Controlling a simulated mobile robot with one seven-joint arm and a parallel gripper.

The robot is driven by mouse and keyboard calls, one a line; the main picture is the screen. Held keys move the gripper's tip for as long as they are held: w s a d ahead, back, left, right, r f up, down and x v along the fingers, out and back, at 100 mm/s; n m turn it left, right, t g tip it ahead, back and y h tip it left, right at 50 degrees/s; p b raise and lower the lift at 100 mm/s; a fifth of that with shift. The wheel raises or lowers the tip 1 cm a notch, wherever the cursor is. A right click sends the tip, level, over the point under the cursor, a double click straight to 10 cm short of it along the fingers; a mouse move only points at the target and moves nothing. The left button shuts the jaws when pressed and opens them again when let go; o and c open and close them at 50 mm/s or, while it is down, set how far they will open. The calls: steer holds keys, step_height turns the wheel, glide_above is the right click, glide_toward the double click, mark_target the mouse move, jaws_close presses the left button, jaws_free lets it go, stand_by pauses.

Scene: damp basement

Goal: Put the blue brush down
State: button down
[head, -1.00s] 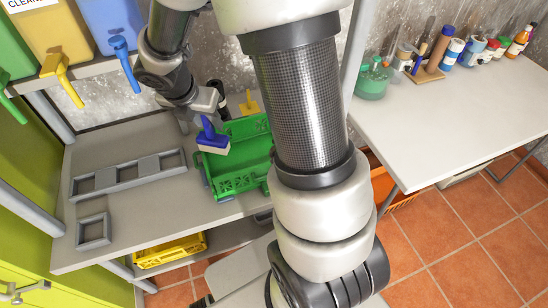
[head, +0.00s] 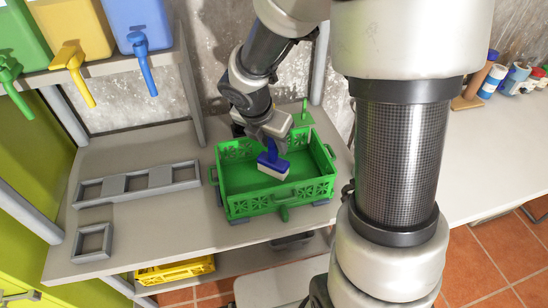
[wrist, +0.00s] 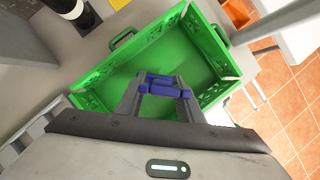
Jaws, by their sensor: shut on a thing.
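The blue brush (head: 268,158) has a blue handle and body with a pale bristle block. My gripper (head: 268,146) is shut on its handle. In the head view the brush is within the outline of the open green crate (head: 240,206), near its middle. I cannot tell whether the bristles touch the crate floor. In the wrist view the blue brush (wrist: 160,83) shows between the two fingers of my gripper (wrist: 160,92), with the green crate (wrist: 215,50) beyond. The bristles are hidden there.
A grey three-slot frame (head: 137,183) and a small square frame (head: 92,243) lie left of the crate on the grey bench (head: 165,225). A green upright-handled thing (head: 303,118) stands behind the crate. Blue, yellow and green taps hang at upper left. A yellow crate (head: 175,270) sits below.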

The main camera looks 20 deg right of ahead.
mark_target(271, 149)
steer(key=shift+f+b, duration=0.7)
steer(key=shift+f, duration=1.15)
steer(key=shift+f, duration=0.2)
steer(key=c, duration=1.2)
jaws_free()
steer(key=shift+r, duration=0.1)
